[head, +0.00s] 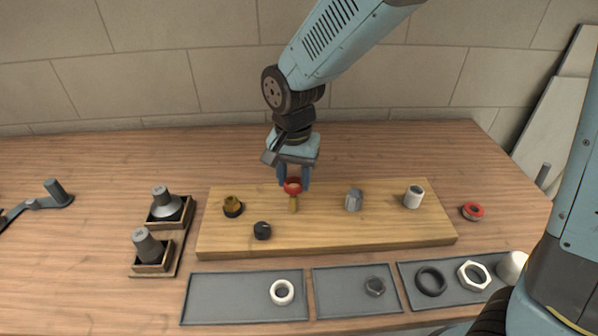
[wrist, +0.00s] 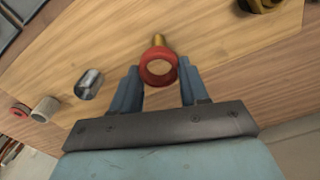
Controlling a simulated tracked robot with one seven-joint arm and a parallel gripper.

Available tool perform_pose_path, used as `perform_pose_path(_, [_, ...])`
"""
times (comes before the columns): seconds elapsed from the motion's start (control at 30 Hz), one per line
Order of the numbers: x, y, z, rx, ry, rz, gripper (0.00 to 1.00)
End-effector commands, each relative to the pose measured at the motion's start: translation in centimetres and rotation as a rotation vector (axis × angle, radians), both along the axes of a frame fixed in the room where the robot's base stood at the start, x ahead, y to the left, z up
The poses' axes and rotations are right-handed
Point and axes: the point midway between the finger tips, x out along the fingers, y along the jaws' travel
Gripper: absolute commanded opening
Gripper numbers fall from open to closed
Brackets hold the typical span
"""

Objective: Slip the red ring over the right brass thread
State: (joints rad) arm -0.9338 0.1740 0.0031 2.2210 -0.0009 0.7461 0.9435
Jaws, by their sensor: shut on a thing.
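The red ring (head: 292,187) is held between the fingertips of my gripper (head: 293,184), which is shut on it. The right brass thread (head: 293,204) is a slim upright post on the wooden board, and the ring shows just above it in the head view. In the wrist view the ring (wrist: 157,82) sits between the fingers of my gripper (wrist: 159,76), and the brass thread (wrist: 159,40) shows past its far rim. Wood shows through the ring's hole. A wider, darker brass thread (head: 232,206) stands to the left.
The wooden board (head: 345,238) also bears a black fitting (head: 262,231), a grey fitting (head: 354,199) and a pale fitting (head: 413,196). Another red ring-like part (head: 473,211) lies right of the board. Grey trays (head: 235,296) with nuts and rings lie in front.

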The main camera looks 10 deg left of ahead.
Motion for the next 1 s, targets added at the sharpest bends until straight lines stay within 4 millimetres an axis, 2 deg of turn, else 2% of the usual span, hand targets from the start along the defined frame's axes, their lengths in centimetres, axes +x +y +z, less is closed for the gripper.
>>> perform_pose_path(0.7, [0.0,0.0,-2.9,-0.001,0.001,-0.001,0.16])
perform_pose_path(1.0, [0.0,0.0,-3.3,-0.001,0.001,-0.001,0.16])
